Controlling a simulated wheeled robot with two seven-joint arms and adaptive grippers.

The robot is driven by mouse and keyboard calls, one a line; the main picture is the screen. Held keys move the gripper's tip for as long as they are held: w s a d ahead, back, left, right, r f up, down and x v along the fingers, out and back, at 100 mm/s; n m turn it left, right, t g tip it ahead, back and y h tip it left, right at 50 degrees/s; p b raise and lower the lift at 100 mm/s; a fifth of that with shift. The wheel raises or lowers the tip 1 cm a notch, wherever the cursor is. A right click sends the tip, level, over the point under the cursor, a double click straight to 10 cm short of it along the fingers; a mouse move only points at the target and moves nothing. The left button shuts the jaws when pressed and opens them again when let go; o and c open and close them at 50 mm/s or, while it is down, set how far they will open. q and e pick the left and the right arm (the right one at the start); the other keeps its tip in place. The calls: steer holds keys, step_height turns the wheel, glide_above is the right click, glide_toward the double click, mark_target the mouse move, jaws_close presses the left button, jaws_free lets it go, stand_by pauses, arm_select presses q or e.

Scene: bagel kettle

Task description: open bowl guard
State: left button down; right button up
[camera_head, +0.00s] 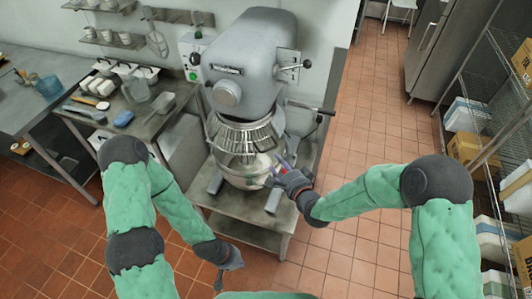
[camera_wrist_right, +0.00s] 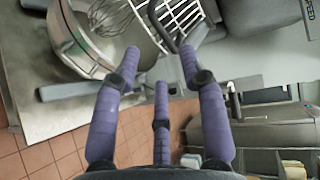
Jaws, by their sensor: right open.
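The large grey mixer (camera_head: 245,65) stands on a low metal table. Its wire bowl guard (camera_head: 245,136) shows around the front above the steel bowl (camera_head: 243,168). My right gripper (camera_head: 281,177) is at the right front of the bowl, just below the guard. In the right wrist view its purple fingers (camera_wrist_right: 158,85) are spread and empty. The guard's bars (camera_wrist_right: 178,18) and a dark curved bar (camera_wrist_right: 158,28) lie just beyond the fingertips; contact cannot be told. The bowl (camera_wrist_right: 85,45) and whisk (camera_wrist_right: 108,16) show at upper left. My left gripper (camera_head: 222,275) hangs low, away from the mixer.
The mixer's table (camera_head: 240,207) has bare metal around the bowl. A side counter (camera_head: 140,118) with utensils and containers stands at left. Shelving with boxes (camera_head: 468,148) is at far right. Tiled floor (camera_head: 350,125) is open between mixer and shelves.

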steer(key=x, duration=0.9)
steer(key=shift+w+a+f, duration=0.15)
steer(key=shift+w, duration=0.15)
jaws_close()
